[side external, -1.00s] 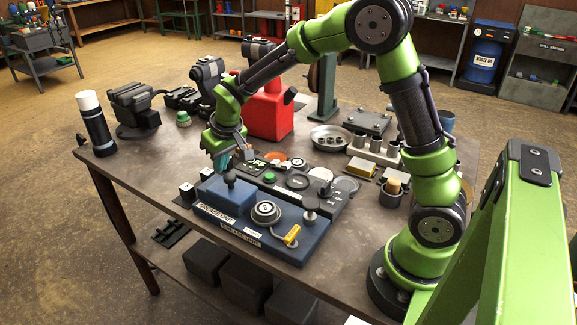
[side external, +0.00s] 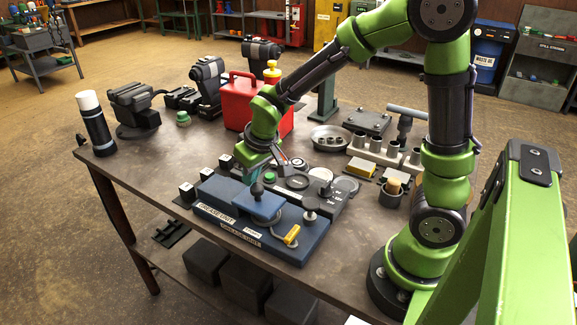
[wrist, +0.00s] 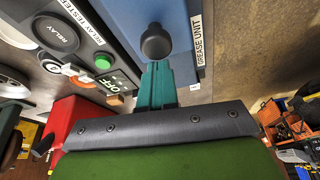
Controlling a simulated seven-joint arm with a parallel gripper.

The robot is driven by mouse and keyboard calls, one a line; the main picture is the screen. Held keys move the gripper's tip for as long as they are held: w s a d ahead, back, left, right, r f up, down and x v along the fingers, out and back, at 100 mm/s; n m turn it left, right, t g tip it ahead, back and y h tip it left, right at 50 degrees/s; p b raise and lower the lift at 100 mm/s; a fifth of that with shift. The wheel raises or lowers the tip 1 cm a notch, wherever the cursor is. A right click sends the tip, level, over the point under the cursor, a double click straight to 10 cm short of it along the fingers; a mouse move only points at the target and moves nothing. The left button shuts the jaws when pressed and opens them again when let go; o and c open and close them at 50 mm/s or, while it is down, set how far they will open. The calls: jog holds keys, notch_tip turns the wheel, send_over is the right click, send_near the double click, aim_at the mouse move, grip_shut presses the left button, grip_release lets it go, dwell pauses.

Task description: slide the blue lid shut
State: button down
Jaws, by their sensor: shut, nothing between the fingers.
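The blue lid (side external: 262,207) sits on top of the long blue grease unit (side external: 283,247) and covers most of the round port, whose edge shows at the lid's right. A black knob (side external: 257,189) stands on the lid; it also shows in the wrist view (wrist: 155,41). My gripper (side external: 256,180) is shut and empty, with its teal fingers low at the knob's left and far side. In the wrist view the fingertips (wrist: 157,64) meet the knob's edge; whether they touch cannot be told.
A yellow handle (side external: 291,235) and a dark knob (side external: 310,215) stand on the unit right of the lid. The grey relay panel with its green button (side external: 270,177) lies just behind. A red can (side external: 240,105) stands farther back.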

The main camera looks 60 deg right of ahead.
aim_at(244, 189)
jog(key=shift+s+f, duration=0.1)
jog(key=shift+s, duration=0.55)
jog(key=w, duration=0.4)
jog(key=shift+w+d+r, duration=0.2)
jog(key=shift+d+r, duration=0.1)
jog(key=shift+r, duration=0.1)
jog(key=v, duration=1)
jog(key=s+a+r+m+t+y, duration=0.1)
jog(key=s, duration=0.6)
jog(key=s+a+r+m+t+y, duration=0.1)
jog(key=s+a+r+t, duration=0.1)
jog(key=s, duration=0.5)
jog(key=shift+s+y, duration=0.3)
jog(key=shift+s, duration=0.05)
jog(key=shift+r, duration=0.1)
